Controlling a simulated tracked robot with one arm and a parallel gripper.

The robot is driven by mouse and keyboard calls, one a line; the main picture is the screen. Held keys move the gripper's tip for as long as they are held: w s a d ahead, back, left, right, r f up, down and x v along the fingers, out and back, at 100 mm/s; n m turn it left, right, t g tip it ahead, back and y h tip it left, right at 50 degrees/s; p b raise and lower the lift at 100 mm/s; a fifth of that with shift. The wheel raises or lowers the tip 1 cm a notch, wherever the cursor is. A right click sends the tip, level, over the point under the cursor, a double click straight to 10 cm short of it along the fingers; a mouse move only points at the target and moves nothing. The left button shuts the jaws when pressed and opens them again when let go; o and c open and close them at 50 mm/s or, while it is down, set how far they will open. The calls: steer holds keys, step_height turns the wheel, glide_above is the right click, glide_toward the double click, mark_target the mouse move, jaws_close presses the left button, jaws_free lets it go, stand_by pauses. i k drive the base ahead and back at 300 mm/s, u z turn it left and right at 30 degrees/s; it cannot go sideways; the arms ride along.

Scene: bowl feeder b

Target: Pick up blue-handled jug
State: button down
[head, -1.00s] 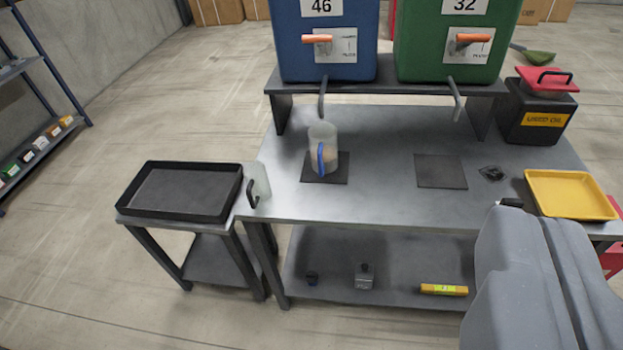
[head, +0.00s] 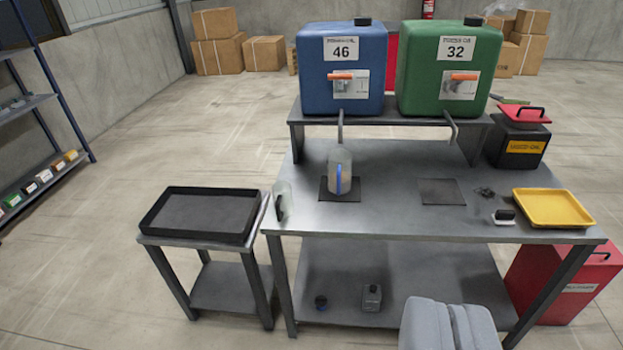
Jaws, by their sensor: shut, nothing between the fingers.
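The blue-handled jug (head: 346,160), a translucent container with its blue handle facing me, stands upright on a dark square mat (head: 326,193) on the grey bench. It is below the spout of the blue tank (head: 372,43). Nothing covers its front. A rounded grey part of my own arm shows at the bottom right of centre. My gripper's fingers do not show, and nothing of mine is touching the jug.
A second translucent jug (head: 283,196) stands at the bench's left end, beside a black tray (head: 160,226) on a side table. A green tank (head: 420,60), used-oil box (head: 518,151) and yellow tray (head: 550,208) are at right. An empty mat (head: 441,192) lies right of the jug.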

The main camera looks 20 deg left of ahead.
mark_target(339, 176)
steer(key=u, duration=0.3)
steer(key=i, duration=1.1)
steer(key=u, duration=3.05)
steer(key=k, duration=0.6)
steer(key=u, duration=0.05)
